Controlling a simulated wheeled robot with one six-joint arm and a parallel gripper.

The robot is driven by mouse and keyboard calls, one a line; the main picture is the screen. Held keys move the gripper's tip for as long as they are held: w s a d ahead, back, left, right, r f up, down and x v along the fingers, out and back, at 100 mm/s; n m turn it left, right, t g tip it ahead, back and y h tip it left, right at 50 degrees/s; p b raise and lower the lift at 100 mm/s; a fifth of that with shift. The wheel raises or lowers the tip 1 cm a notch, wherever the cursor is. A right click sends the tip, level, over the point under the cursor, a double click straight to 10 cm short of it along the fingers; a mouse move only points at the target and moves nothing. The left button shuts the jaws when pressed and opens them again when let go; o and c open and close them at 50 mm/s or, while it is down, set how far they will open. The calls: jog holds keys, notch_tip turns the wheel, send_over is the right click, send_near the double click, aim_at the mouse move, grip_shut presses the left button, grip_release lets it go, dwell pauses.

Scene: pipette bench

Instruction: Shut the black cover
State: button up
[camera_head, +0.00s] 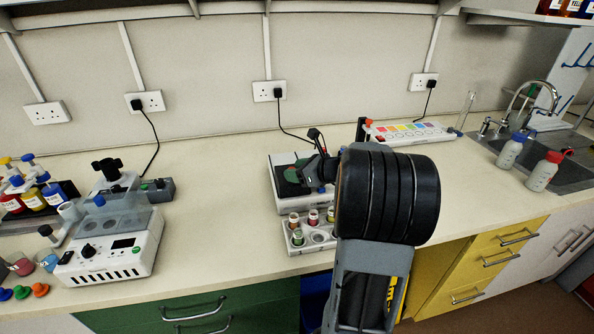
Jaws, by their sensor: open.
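A white bench instrument (282,203) stands at the middle of the bench, with a dark, partly green top area (290,180). This dark area looks like part of its black cover, but how far the cover is open cannot be told. My gripper (316,172) is over the right part of the instrument, with its jaws open. It is small and dark here, and whether it touches the cover cannot be told. My arm hides the instrument's right side. A narrow black upright piece (361,130) shows behind my arm; what it belongs to is unclear.
A tube rack (298,249) with coloured tubes stands in front of the instrument. A white device with a display (112,250) and bottles (33,200) are at left. A colour-marked strip (410,131), two bottles (543,172) and a sink (570,175) are at right. Bare bench lies left of the instrument.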

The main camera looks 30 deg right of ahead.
jog(key=v, duration=1.3)
jog(key=shift+s+d, duration=0.25)
jog(key=shift+s, duration=0.1)
jog(key=s+a+f+n+g+h, duration=0.1)
jog(key=s+a+f+n+g, duration=0.1)
jog(key=a+n, duration=0.6)
jog(key=s+a+f+n+g+h+p, duration=0.1)
jog(key=s+a+f+n+g+h, duration=0.1)
jog(key=a+n, duration=0.6)
jog(key=s+a+f+n+g+h+p, duration=0.1)
jog(key=s+a+f+n+g+h, duration=0.1)
jog(key=a+n, duration=0.6)
jog(key=s+n+g, duration=0.1)
jog(key=n+g, duration=0.1)
jog(key=n, duration=0.5)
jog(key=shift+a+g, duration=0.2)
jog(key=shift+g, duration=0.1)
jog(key=shift+w, duration=0.1)
jog(key=shift+c, duration=0.5)
